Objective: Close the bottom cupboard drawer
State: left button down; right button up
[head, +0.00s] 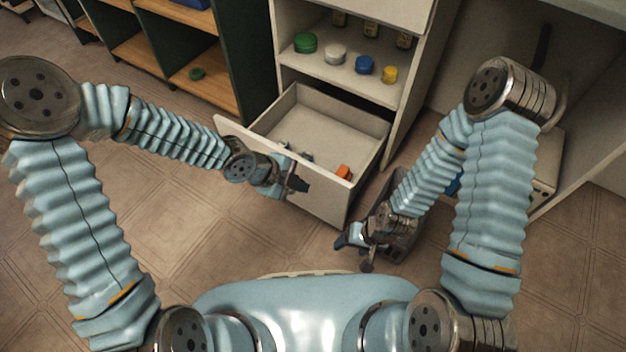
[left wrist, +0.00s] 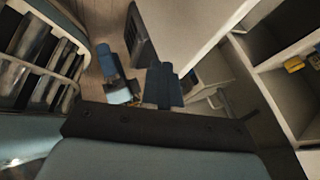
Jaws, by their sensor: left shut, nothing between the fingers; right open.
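The bottom cupboard drawer (head: 322,120) is pulled well out of the pale cupboard (head: 398,120) in the head view. Its white front panel (head: 325,206) faces me. A pale panel that looks like the drawer front (left wrist: 190,28) also fills the upper middle of the left wrist view. My left gripper (head: 298,186) is shut and empty, just before the drawer front near its middle; I cannot tell whether it touches. Its dark fingers (left wrist: 163,88) show in the left wrist view. My right gripper (head: 352,240) is open and empty, right of the drawer front's near corner.
An orange item (head: 343,172) and some small items lie in the drawer. The shelf above holds several jars, including a green one (head: 305,42) and a yellow one (head: 389,74). A dark green shelf unit (head: 232,60) stands left. Tiled floor (head: 190,235) is clear at left.

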aim_at(326, 181)
pick_arm(q)
jog(key=shift+w+d+f, duration=0.3)
jog(key=shift+w+d, duration=0.3)
jog(key=shift+d, duration=0.05)
jog(key=shift+w+d+f, duration=0.35)
jog(key=shift+w+d, duration=0.25)
jog(key=shift+d, duration=0.05)
jog(key=shift+w+d+f, duration=0.3)
jog(key=shift+w+d, duration=0.3)
jog(key=shift+d, duration=0.05)
pick_arm(e)
jog(key=shift+f, duration=0.45)
